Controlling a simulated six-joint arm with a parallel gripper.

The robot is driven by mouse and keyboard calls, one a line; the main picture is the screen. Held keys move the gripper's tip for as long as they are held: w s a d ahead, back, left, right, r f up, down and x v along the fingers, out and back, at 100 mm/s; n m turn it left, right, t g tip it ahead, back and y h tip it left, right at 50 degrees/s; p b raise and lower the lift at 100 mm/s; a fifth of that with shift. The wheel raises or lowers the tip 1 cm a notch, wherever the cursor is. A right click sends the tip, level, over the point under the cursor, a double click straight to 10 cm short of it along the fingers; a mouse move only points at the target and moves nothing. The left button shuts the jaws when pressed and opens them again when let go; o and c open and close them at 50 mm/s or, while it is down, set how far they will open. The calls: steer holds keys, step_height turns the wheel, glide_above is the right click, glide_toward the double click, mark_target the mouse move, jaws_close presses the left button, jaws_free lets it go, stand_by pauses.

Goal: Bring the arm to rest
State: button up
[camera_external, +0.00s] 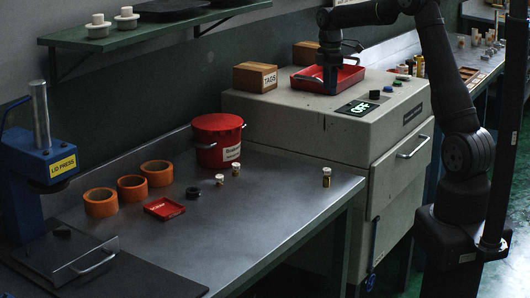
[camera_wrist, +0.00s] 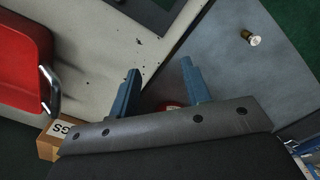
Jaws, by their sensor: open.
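My gripper (camera_external: 332,82) hangs pointing down at the red tray (camera_external: 345,75) on top of the grey machine (camera_external: 300,120). In the wrist view its two blue fingers (camera_wrist: 160,85) stand apart with nothing held between them. The red tray shows there at the left edge (camera_wrist: 22,60), with a chrome handle. From the outside view I cannot tell whether the fingers touch the tray or are in front of it. My arm reaches over from the right.
The TAGS box (camera_external: 255,77) stands left of the tray. The OFF display (camera_external: 357,108) is in front. The bench holds a red bucket (camera_external: 217,145), orange rings (camera_external: 131,188), a small red tray (camera_external: 165,208), small canisters (camera_external: 326,178) and the blue lid press (camera_external: 38,165). The bench's front middle is clear.

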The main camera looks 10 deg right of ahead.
steer(key=d+r+m, duration=0.2)
steer(key=d+m, duration=0.4)
steer(key=shift+d+r, duration=0.35)
steer(key=shift+d, duration=0.05)
steer(key=o, duration=0.9)
steer(key=shift+c, duration=0.2)
steer(key=o, duration=0.4)
steer(key=shift+a+r, duration=0.1)
steer(key=s+a+r+n, duration=0.5)
steer(key=s+a+n, duration=0.2)
steer(key=s, duration=0.4)
steer(key=s+a+r+n, duration=0.5)
steer(key=s+a+n, duration=0.2)
steer(key=s, duration=0.4)
steer(key=f, duration=1)
steer(key=shift+w+d, duration=0.2)
steer(key=shift+d, duration=0.05)
step_height(320, 180, up, 10)
